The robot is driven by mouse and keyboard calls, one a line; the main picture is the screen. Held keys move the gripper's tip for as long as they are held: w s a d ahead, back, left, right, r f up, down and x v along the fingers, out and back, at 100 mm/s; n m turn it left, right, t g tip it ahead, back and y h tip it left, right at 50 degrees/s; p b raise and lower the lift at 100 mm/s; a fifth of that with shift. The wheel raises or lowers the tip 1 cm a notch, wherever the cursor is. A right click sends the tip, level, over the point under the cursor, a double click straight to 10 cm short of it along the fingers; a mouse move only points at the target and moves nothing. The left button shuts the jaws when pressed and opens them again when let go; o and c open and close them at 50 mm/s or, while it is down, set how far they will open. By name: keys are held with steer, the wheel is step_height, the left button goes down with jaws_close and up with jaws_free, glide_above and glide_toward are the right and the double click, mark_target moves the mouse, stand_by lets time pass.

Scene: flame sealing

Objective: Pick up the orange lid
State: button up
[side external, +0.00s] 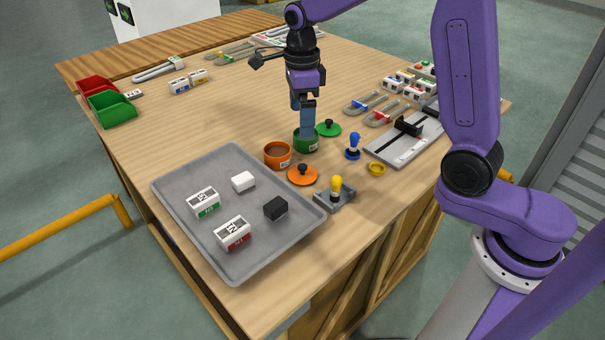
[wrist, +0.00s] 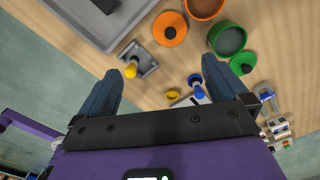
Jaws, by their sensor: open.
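The orange lid (side external: 294,179), a flat disc with a black knob, lies on the table between the orange pot (side external: 277,156) and a grey block with a yellow-bulbed piece. In the wrist view the orange lid (wrist: 161,29) is at the top centre, knob showing, beyond my fingertips. My gripper (side external: 307,128) points down above the table, overlapping the green pot (side external: 305,146) in the side view. In the wrist view my fingers (wrist: 169,65) are spread apart with nothing held between them. My gripper is apart from the lid.
A green lid (side external: 328,129) lies beside the green pot. The grey block (side external: 335,199) with the yellow-bulbed piece, a blue-bulbed piece (side external: 353,146) and a yellow ring (side external: 377,169) stand near the lid. A grey tray (side external: 215,175) with several small blocks lies to the left.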

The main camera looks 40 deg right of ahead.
steer(key=w+d+m, duration=0.1)
steer(key=m, duration=0.2)
glide_above(302, 166)
steer(key=f, duration=1.2)
steer(key=shift+s, duration=0.25)
steer(key=shift+w+f, duration=0.15)
steer(key=shift+f, duration=1.3)
steer(key=shift+w+f, duration=0.15)
steer(key=shift+f, duration=1.3)
steer(key=c, duration=0.9)
